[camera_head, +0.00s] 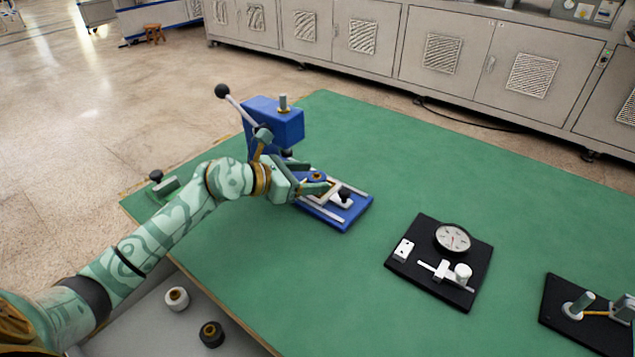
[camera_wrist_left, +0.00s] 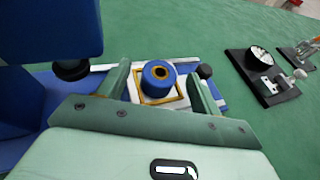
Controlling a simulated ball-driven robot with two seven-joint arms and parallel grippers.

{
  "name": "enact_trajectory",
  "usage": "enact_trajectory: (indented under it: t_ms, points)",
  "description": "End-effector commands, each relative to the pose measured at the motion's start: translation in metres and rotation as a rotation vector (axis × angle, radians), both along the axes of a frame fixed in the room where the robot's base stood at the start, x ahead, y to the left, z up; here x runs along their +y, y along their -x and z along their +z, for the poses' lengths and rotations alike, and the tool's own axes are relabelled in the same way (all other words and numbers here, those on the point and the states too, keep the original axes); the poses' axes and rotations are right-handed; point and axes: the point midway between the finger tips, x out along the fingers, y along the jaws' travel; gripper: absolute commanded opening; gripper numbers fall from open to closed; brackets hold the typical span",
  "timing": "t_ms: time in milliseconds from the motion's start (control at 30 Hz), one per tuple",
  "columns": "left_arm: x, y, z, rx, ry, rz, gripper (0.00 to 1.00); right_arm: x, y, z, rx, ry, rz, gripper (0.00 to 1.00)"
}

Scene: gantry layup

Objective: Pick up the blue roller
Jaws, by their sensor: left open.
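The blue roller (camera_wrist_left: 158,78) is a short blue cylinder with a brass-coloured hole in its top. It stands upright on a white block with a yellow border, on the blue press base. My left gripper (camera_head: 320,182) reaches in from the left over the press base. In the left wrist view its two fingers (camera_wrist_left: 160,90) are open, one on each side of the roller, with gaps showing. In the head view the roller (camera_head: 318,177) is partly hidden by the fingers. My right gripper is not in view.
The blue press (camera_head: 285,122) with a black-knobbed lever stands close behind my left gripper. A black plate with a dial gauge (camera_head: 453,237) lies to the right, and another black fixture (camera_head: 590,312) at far right. White and dark rollers (camera_head: 176,298) lie on the grey surface below.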

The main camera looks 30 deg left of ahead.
Motion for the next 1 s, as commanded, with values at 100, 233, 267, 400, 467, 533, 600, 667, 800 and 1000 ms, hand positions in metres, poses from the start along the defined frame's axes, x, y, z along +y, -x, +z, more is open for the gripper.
enact_trajectory:
  t_ms: [100, 233, 267, 400, 467, 533, 600, 667, 800, 1000]
  points:
    - [0.0, 0.0, 0.001, -0.001, 0.001, 0.0, 0.57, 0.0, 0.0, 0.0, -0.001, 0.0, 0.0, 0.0]
    - [0.0, 0.0, 0.001, -0.001, 0.001, 0.0, 0.21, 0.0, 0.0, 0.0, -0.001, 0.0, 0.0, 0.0]
    - [0.0, 0.0, 0.001, -0.001, 0.001, 0.0, 0.16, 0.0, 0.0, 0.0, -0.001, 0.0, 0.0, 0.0]
    - [0.001, 0.0, 0.001, -0.002, -0.001, 0.001, 0.16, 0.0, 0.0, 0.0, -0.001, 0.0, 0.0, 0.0]
    - [0.001, 0.0, 0.001, -0.001, 0.0, 0.001, 0.16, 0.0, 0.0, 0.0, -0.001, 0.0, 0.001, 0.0]
    - [0.001, 0.001, 0.002, -0.002, -0.001, 0.001, 0.16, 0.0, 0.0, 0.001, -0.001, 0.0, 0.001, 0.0]
    - [0.001, 0.001, 0.008, -0.003, -0.001, 0.0, 0.16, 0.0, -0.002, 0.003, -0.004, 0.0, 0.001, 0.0]
    - [0.001, 0.001, 0.017, -0.006, -0.002, 0.001, 0.16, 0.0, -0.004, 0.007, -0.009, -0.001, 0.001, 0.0]
    - [0.001, 0.001, 0.055, -0.012, -0.003, 0.0, 0.16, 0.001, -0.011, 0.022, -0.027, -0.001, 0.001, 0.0]
    - [0.001, 0.001, 0.117, -0.012, -0.004, 0.0, 0.16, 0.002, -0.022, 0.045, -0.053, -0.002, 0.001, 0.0]
